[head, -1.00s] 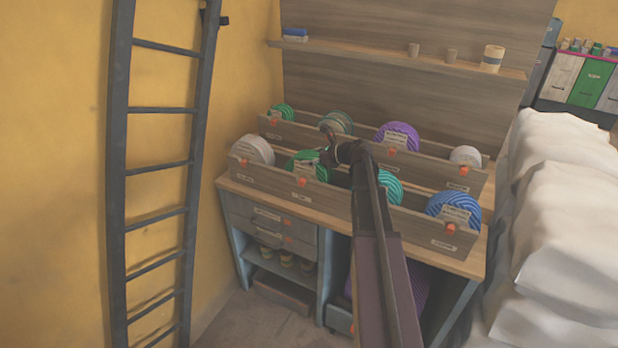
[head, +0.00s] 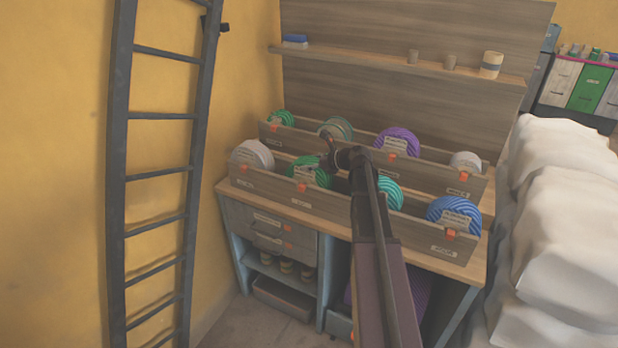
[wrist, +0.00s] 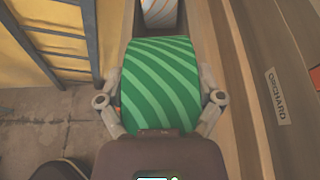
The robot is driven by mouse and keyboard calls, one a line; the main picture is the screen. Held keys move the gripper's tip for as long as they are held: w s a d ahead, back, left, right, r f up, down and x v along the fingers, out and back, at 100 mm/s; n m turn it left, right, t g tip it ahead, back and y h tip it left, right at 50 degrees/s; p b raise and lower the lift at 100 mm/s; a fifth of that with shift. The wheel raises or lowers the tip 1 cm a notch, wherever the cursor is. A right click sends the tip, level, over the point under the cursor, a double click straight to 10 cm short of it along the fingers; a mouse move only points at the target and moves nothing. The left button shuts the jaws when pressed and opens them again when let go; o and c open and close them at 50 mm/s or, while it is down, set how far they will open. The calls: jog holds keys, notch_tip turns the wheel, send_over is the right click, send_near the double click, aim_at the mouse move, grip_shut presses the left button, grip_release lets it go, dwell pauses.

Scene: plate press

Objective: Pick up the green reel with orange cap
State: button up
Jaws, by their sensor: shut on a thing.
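The green reel (head: 309,172) stands in the front wooden rack, third from the right, with an orange cap (head: 301,187) at its front. In the wrist view the striped green reel (wrist: 165,85) fills the space between the two fingers. My gripper (wrist: 160,100) is shut on the green reel, one finger at each side of it. In the head view my gripper (head: 328,158) is at the reel's upper right. The fingertips are partly hidden by the reel in the wrist view.
The front rack (head: 270,190) also holds a white reel (head: 252,156), a teal reel (head: 388,192) and a blue reel (head: 454,213). A back rack (head: 355,140) holds several more reels. A ladder (head: 160,170) stands left; white sacks (head: 560,210) are at right.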

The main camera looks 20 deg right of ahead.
jog(key=shift+r, duration=0.2)
notch_tip(320, 180, up, 18)
jog(key=p, duration=1.8)
jog(key=shift+f, duration=0.2)
jog(key=shift+r, duration=0.1)
dwell(0.3)
notch_tip(320, 180, up, 6)
jog(key=p, duration=0.6)
jog(key=shift+r+p, duration=0.25)
jog(key=shift+p, duration=0.1)
jog(key=shift+d, duration=0.1)
